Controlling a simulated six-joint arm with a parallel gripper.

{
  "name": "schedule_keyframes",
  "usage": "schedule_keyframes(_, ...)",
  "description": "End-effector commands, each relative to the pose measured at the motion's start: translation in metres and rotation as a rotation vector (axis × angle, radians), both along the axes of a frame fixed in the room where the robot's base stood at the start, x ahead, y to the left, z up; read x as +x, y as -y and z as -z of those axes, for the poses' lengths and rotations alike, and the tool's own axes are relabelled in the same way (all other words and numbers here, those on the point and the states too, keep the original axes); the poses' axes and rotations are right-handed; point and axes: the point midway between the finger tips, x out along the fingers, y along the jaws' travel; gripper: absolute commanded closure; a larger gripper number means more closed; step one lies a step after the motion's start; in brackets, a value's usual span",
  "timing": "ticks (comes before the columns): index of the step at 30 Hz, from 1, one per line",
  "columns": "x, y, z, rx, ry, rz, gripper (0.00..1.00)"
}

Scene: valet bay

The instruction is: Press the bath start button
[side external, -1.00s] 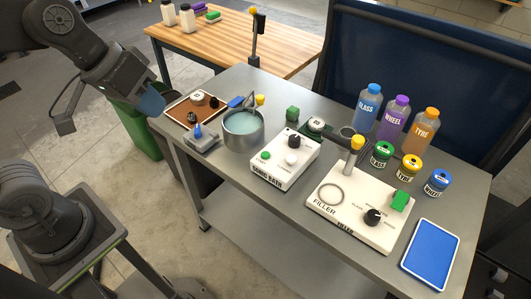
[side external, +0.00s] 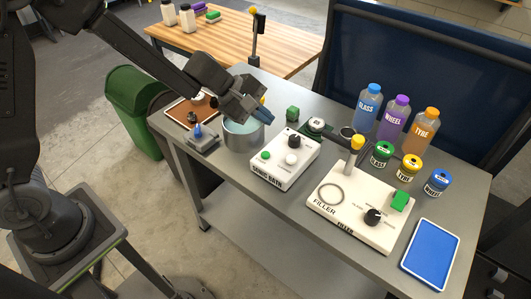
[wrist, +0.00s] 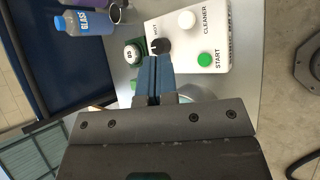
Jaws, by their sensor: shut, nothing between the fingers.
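The white sonic bath box (side external: 270,174) stands mid-bench. Its green start button (side external: 266,155) is at the left of its top, with a white button (side external: 291,159) and a black knob (side external: 294,141) beside it. In the wrist view the green button (wrist: 205,60) shows beside the word START, right of my fingers. My gripper (side external: 266,108) hangs over the metal bath pot (side external: 241,140), partly hiding it. In the wrist view my gripper's blue fingers (wrist: 155,75) are together and empty, reaching toward the black knob (wrist: 160,46). They are apart from the start button.
The filler box (side external: 345,208) with its yellow-topped post (side external: 355,150) stands to the right. Several bottles and small jars stand behind it. A blue tray (side external: 431,254) lies at the right end. A brown tray (side external: 180,112) and a small stand (side external: 201,140) are left of the pot.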

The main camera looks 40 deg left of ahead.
Motion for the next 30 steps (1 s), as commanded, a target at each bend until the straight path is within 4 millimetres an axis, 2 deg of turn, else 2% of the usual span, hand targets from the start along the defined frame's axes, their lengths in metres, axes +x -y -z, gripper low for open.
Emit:
schedule_keyframes(16, 0.002, 0.000, 0.011, -0.007, -0.013, -0.017, 1.00)
schedule_keyframes(30, 0.001, 0.000, 0.070, -0.005, -0.013, -0.016, 1.00)
